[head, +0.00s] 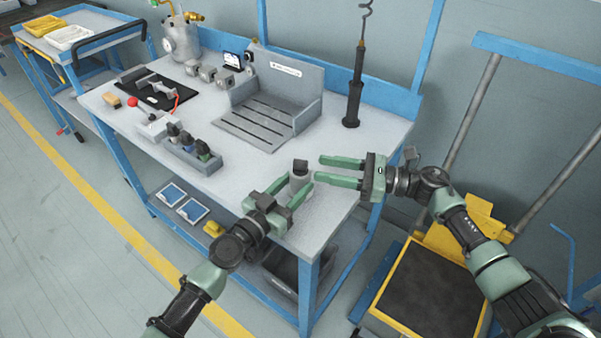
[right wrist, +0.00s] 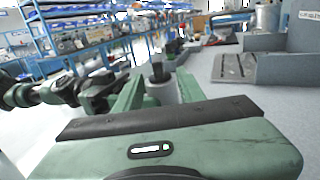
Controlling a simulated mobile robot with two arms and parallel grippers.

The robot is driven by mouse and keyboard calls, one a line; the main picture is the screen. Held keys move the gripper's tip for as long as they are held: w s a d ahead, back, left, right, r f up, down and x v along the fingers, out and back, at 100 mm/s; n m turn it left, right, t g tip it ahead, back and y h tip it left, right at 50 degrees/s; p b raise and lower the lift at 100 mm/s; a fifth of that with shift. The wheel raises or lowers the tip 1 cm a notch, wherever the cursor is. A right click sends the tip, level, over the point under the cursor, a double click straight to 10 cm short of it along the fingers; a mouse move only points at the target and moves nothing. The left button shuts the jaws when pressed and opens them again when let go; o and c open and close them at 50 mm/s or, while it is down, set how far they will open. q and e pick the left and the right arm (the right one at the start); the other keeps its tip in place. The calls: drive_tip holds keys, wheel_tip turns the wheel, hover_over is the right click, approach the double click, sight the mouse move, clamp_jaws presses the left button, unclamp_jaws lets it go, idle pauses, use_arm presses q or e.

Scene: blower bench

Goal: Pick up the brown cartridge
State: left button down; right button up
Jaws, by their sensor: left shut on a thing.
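A pale grey cylinder with a dark brownish cap (head: 300,166), which I take for the brown cartridge, is upright near the front right corner of the bench. My left gripper (head: 289,188) is shut on its body; I cannot tell whether its base touches the bench. My right gripper (head: 319,169) is open just right of it, its fingers pointing at it. In the right wrist view the cartridge (right wrist: 162,84) shows between the spread fingers of my right gripper (right wrist: 160,90), with the lower part hidden.
A grey rack (head: 187,154) with several dark-topped pieces stands on the bench, left of a grey slotted fixture (head: 270,110). A black upright tool (head: 353,95) stands at the bench's right end. A yellow-edged cart (head: 425,290) is to the right.

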sight(307, 170)
drive_tip(key=x, duration=0.5)
drive_tip(key=shift+s+a+r, duration=0.1)
drive_tip(key=shift+a+r, duration=0.1)
drive_tip(key=shift+d, duration=0.1)
clamp_jaws()
wheel_tip(307, 170, up, 10)
drive_tip(key=shift+r, duration=0.1)
use_arm(q)
drive_tip(key=c, duration=0.7)
unclamp_jaws()
drive_tip(key=shift+o, duration=0.2)
drive_tip(key=shift+s+a, duration=0.1)
